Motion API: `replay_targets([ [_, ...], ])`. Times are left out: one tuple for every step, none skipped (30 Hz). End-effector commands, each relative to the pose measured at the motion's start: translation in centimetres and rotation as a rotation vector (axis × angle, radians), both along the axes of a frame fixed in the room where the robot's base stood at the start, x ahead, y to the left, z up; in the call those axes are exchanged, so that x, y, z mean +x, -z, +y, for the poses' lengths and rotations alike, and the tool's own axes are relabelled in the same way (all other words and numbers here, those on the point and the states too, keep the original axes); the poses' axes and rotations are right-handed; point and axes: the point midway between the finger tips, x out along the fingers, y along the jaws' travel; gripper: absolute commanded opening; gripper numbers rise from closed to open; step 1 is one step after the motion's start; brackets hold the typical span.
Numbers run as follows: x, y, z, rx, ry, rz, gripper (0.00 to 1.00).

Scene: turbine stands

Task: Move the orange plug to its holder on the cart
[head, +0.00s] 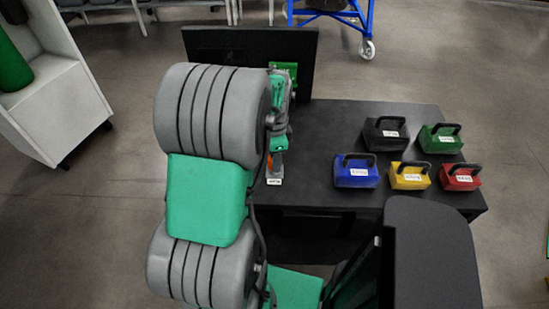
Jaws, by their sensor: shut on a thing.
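My gripper (277,154) is mostly hidden behind my arm's grey and green links. It is shut on the orange plug. I cannot tell whether the plug touches the cart top. The plug's holder cannot be made out; my arm covers the left part of the cart.
Blue (355,177), yellow (408,181), red (460,182), black (385,142) and green (440,144) handled blocks stand on the cart's right half. A dark upright panel (225,45) rises at its back left. The cart's middle top is bare. A white cabinet (55,115) stands left.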

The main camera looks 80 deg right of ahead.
Motion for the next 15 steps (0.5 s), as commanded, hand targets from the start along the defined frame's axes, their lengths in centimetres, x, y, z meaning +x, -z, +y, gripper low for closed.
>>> replay_targets([
  [-0.02,0.97,0.28,0.008,0.0,0.001,0.0],
  [-0.02,1.04,0.28,0.008,0.0,0.001,0.0],
  [-0.03,1.05,0.29,0.008,0.0,0.001,0.0],
  [-0.03,1.08,0.32,0.008,0.0,0.001,0.0],
  [-0.04,1.13,0.35,0.01,0.0,0.001,0.0],
  [-0.03,1.19,0.39,0.011,0.0,0.001,0.0],
  [-0.04,1.23,0.42,0.012,0.0,0.001,0.0],
  [-0.04,1.28,0.44,0.013,0.0,0.001,0.0],
  [-0.04,1.33,0.47,0.013,0.0,0.001,0.0],
  [-0.04,1.36,0.5,0.014,0.0,0.002,0.0],
  [-0.05,1.39,0.51,0.014,0.0,0.001,0.4],
  [-0.05,1.43,0.54,0.015,0.0,0.001,0.44],
  [-0.05,1.44,0.55,0.016,0.0,0.002,0.46],
  [-0.06,1.43,0.55,0.016,0.0,0.002,0.49],
  [-0.05,1.37,0.51,0.015,0.0,0.001,0.52],
])
